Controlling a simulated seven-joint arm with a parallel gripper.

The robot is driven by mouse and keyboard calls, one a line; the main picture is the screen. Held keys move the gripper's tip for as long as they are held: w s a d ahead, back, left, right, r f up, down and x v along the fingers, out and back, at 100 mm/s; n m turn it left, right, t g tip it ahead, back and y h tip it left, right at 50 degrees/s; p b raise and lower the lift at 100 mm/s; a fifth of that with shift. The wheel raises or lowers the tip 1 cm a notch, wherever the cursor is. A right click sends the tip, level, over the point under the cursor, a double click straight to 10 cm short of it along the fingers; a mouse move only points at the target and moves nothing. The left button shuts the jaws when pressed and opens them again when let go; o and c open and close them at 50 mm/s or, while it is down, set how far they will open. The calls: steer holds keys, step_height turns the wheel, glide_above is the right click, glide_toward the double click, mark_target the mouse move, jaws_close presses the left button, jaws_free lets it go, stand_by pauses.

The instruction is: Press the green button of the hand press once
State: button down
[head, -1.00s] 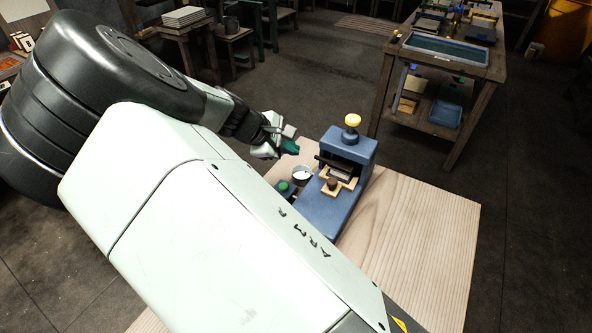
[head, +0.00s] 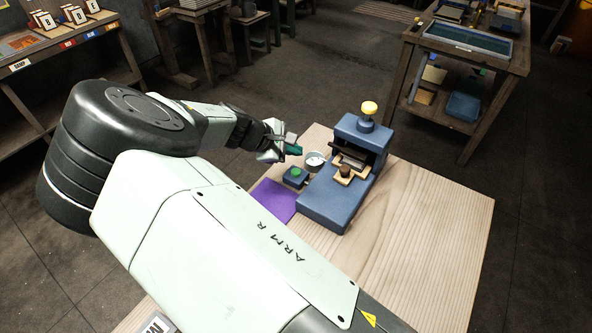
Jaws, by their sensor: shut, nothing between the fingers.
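The blue hand press (head: 329,200) stands on the light wooden table, with a yellow knob (head: 369,108) on top. The green button (head: 296,171) sits on a small dark blue box (head: 293,180) at the left of the press. My gripper (head: 294,149) is shut and empty, with teal-green fingertips. In the picture it shows just above the green button, behind it and apart from it. Its exact height over the table is hard to tell.
A purple mat (head: 274,199) lies in front. The wooden table (head: 420,230) is clear at the right. A workbench with a blue tray (head: 468,42) stands behind.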

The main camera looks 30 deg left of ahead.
mark_target(293, 173)
steer(key=shift+f, duration=2.3)
steer(key=shift+f, duration=0.15)
steer(key=shift+f, duration=0.3)
steer(key=shift+f, duration=0.5)
stand_by(0.8)
steer(key=shift+r, duration=0.95)
steer(key=shift+r, duration=2.5)
